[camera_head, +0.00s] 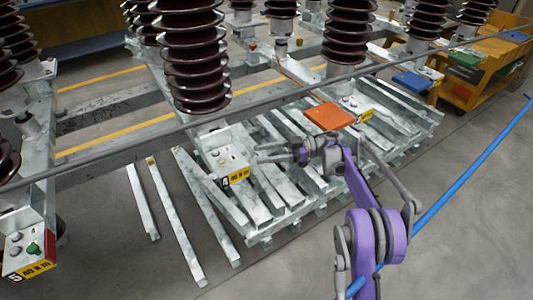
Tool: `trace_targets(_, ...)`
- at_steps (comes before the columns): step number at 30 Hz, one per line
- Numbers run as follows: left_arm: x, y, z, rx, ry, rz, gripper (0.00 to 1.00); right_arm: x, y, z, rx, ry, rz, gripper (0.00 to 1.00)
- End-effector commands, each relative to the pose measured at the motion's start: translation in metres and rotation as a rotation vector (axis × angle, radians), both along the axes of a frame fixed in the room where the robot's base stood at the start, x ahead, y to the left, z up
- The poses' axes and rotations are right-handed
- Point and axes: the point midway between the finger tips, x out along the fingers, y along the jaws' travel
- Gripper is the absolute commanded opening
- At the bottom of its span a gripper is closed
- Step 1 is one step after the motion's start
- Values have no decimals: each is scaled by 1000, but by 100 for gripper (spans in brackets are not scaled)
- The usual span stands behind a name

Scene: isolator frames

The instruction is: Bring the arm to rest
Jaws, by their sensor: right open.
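My right arm (365,190) is purple and grey and comes in from the lower right. It reaches up and left over a stack of grey metal bars. My right gripper (258,154) points left with its two grey fingers apart, and nothing shows between them. The fingertips are close to the white control box (222,156) with the yellow label; I cannot tell whether they touch it. My left gripper is not in view.
Dark ribbed insulators (195,60) stand on the metal frames. A long grey bar (285,98) crosses the view. An orange panel (329,116) lies behind my gripper. A blue cable (470,172) runs at the right. A yellow cart (470,90) stands at the back right. Floor is clear at the lower right.

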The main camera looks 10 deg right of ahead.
Motion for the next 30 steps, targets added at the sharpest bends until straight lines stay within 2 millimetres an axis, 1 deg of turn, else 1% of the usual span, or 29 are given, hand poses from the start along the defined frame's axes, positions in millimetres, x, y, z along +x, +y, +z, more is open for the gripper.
trace_targets(14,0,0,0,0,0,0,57,0,0,0,0,-1,-1,56)
trace_targets(17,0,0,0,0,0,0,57,5,4,9,11,-20,-34,56)
trace_targets(20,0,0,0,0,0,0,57,19,13,38,43,-87,-152,56)
trace_targets(23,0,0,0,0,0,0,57,40,20,82,86,-178,-360,56)
trace_targets(24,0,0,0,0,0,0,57,47,20,102,102,-212,-460,56)
trace_targets(27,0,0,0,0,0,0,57,59,10,142,118,-267,-716,56)
trace_targets(29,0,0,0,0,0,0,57,59,-1,160,111,-276,-869,56)
trace_targets(30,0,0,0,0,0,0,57,57,-10,168,100,-271,-966,56)
